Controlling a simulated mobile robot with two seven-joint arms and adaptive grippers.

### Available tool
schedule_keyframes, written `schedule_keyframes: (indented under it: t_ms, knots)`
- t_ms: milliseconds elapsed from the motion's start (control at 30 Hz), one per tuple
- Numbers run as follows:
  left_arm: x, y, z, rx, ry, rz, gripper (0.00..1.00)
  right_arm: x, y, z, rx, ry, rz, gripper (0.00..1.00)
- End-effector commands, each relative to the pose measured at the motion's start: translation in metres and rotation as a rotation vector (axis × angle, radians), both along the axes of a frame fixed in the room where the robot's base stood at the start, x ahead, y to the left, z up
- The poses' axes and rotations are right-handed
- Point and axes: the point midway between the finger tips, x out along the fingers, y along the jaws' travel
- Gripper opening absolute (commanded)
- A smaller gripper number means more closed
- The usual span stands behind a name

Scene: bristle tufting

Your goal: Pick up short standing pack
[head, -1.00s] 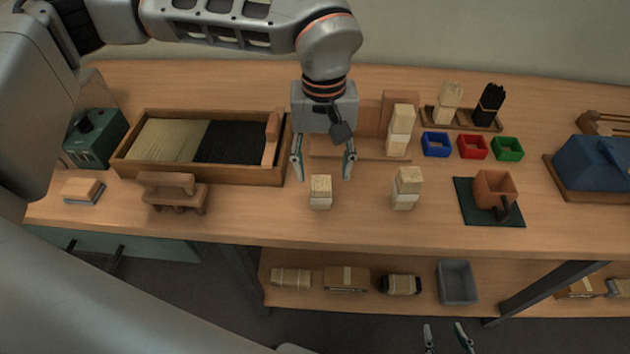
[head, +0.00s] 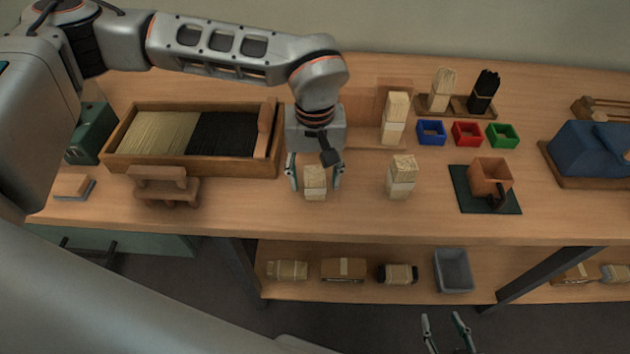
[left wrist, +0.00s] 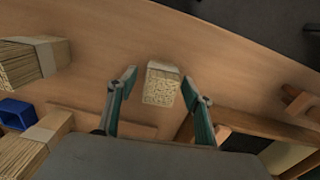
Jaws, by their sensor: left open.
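The short standing pack (head: 315,181) is a pale bundle of bristles with a light band, upright near the front of the bench. My left gripper (head: 315,184) is open, with its fingers on either side of the pack. In the left wrist view the pack (left wrist: 161,84) stands between the open fingertips (left wrist: 159,82), with a gap visible on both sides. A taller pack (head: 402,177) stands to its right, and another tall pack (head: 395,118) stands behind that. My right gripper (head: 447,330) shows at the bottom edge, fingers apart and empty, away from the bench.
A wooden tray (head: 113,164) of pale and black bristles lies left of the arm. A small wooden stand (head: 163,187) is at the front left. Blue (head: 431,132), red (head: 467,133) and green (head: 502,135) bins sit at the back right. Bench between the packs is clear.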

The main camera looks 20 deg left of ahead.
Motion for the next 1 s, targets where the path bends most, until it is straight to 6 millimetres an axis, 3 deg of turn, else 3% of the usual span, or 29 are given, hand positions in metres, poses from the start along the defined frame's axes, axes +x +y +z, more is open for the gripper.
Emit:
schedule_keyframes:
  t_ms: [33, 200, 667, 867, 1000]
  knots:
    - [0.000, 0.000, 0.000, 0.000, 0.000, 0.000, 0.51, 0.000, 0.000, 0.000, 0.000, 0.000, 0.000, 0.40]
    - [0.000, 0.000, 0.000, 0.000, 0.000, 0.000, 0.09, 0.000, 0.000, 0.000, 0.000, 0.000, 0.000, 0.40]
    - [0.000, 0.000, 0.007, -0.001, 0.000, 0.000, 0.09, 0.000, 0.000, -0.002, 0.000, 0.004, 0.001, 0.40]
    - [0.001, 0.000, 0.033, -0.001, -0.004, 0.000, 0.09, 0.002, 0.001, 0.002, 0.004, -0.001, -0.001, 0.40]
    - [0.002, 0.000, 0.067, -0.001, -0.008, 0.000, 0.09, 0.003, 0.002, 0.007, 0.007, -0.004, -0.002, 0.40]
